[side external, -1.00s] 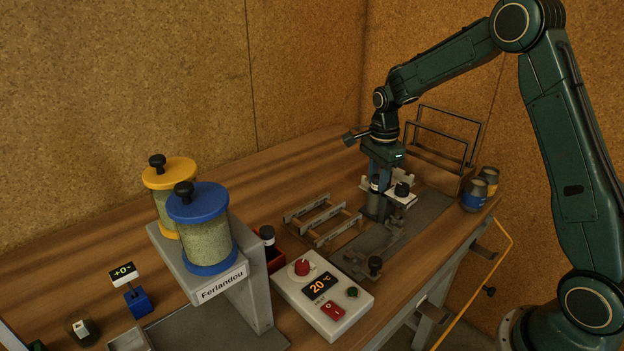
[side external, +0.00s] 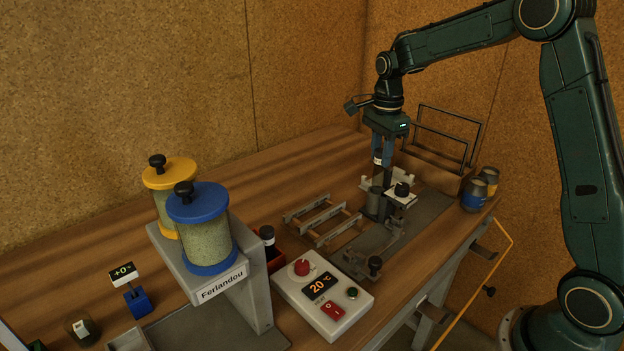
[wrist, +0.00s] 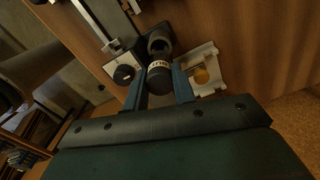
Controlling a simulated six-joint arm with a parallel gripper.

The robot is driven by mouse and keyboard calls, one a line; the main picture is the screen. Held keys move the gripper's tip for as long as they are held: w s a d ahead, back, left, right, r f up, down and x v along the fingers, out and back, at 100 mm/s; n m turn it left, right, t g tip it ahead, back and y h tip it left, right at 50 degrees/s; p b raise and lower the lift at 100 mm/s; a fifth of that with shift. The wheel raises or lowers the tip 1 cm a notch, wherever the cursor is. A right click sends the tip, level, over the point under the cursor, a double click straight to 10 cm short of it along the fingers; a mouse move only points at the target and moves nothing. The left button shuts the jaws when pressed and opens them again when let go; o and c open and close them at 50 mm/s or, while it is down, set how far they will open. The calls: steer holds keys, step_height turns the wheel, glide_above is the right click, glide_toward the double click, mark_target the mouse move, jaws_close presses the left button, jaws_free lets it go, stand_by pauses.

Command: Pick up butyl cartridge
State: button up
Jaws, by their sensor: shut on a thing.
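The butyl cartridge (side external: 378,158), dark with a pale label band, is upright between the two blue fingers of my gripper (side external: 383,161). My gripper is shut on it. In the wrist view the cartridge (wrist: 159,79) shows its dark round end and label between the fingertips. The holder's round open mouth shows in the wrist view (wrist: 159,40).
A white block with a black knob (side external: 402,190) stands close right of the holder. A wooden-barred rack (side external: 323,220) lies to the left. Wire frames (side external: 450,132) stand behind, and two cans (side external: 474,193) sit at right. A control box (side external: 323,295) is in front.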

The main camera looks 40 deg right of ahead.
step_height(320, 180, up, 13)
stand_by(0.3)
steer(key=shift+w+a, duration=0.1)
stand_by(0.5)
